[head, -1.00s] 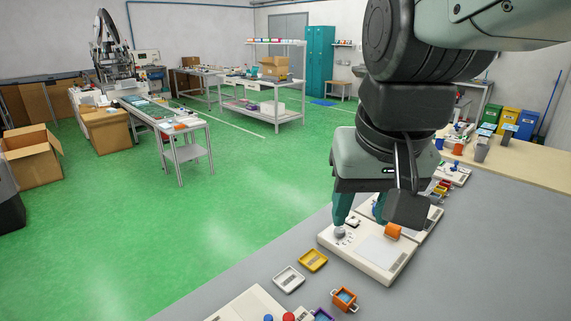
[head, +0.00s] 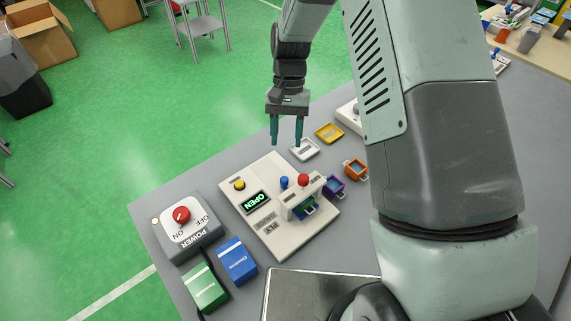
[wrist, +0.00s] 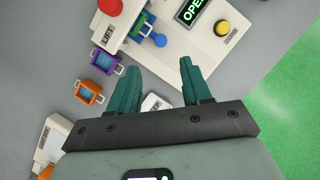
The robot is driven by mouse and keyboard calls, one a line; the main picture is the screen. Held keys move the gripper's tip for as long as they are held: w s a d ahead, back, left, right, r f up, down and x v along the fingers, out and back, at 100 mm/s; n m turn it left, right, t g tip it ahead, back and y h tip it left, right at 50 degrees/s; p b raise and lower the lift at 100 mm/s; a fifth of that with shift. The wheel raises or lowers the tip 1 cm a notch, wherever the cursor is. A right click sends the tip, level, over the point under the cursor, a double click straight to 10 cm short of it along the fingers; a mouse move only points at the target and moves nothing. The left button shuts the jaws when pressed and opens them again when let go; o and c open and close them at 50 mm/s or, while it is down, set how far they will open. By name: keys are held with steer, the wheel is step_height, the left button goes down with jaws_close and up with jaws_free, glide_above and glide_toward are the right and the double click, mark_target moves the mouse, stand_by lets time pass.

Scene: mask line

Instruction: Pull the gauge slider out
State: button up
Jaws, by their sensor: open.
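My gripper (head: 286,144) hangs fingers down, open and empty, beyond the far edge of a white press-like panel (head: 262,228). The panel has a lit OPEN display (head: 257,201), a yellow button (head: 239,184), a blue knob (head: 284,182) and a red knob (head: 303,180) by a raised white bridge.

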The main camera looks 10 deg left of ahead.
mark_target(284, 178)
steer(key=x, duration=1.1)
jaws_close()
